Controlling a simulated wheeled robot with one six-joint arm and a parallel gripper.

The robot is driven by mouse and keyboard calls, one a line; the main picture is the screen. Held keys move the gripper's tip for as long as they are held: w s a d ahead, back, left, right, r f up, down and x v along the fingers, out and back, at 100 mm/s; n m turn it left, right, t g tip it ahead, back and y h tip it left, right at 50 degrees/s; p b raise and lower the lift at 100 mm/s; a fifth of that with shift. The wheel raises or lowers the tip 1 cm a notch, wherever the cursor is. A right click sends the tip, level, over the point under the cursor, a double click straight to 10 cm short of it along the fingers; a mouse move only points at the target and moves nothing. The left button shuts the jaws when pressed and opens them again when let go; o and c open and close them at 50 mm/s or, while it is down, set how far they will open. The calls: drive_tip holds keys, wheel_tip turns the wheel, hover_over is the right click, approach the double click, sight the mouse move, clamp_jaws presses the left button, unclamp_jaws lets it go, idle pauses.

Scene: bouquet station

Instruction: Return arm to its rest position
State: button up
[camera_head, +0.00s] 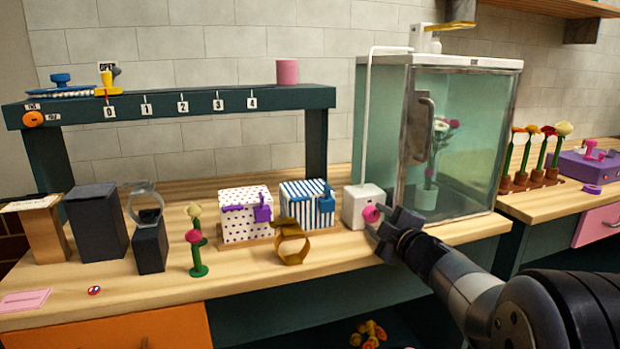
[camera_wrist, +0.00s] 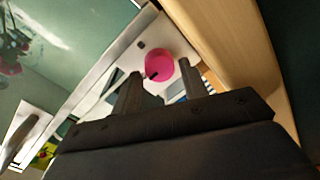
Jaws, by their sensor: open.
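My gripper (camera_head: 388,232) is at the counter's front right, facing a white box (camera_head: 355,207) with a pink knob (camera_head: 371,214). Nothing shows between the jaws. I cannot tell whether a finger touches the knob. My arm reaches in from the lower right of the head view.
A glass cabinet (camera_head: 470,140) with a potted bouquet (camera_head: 432,160) stands right behind my gripper. A dark shelf (camera_head: 200,103) spans the counter (camera_head: 250,275).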

drive_tip(key=shift+w+a+r+m+p, duration=0.1)
drive_tip(key=shift+w+m+p, duration=0.2)
drive_tip(key=shift+p, duration=0.15)
drive_tip(key=m+p, duration=0.2)
drive_tip(key=m, duration=0.2)
drive_tip(key=shift+m, duration=0.4)
drive_tip(key=m+p, duration=0.1)
drive_tip(key=m, duration=0.2)
drive_tip(key=shift+m+y, duration=0.4)
drive_tip(key=m+p, duration=0.1)
drive_tip(key=m, duration=0.2)
drive_tip(key=shift+m, duration=0.3)
drive_tip(key=p+v, duration=0.1)
drive_tip(key=v, duration=0.9)
drive_tip(key=shift+f, duration=0.35)
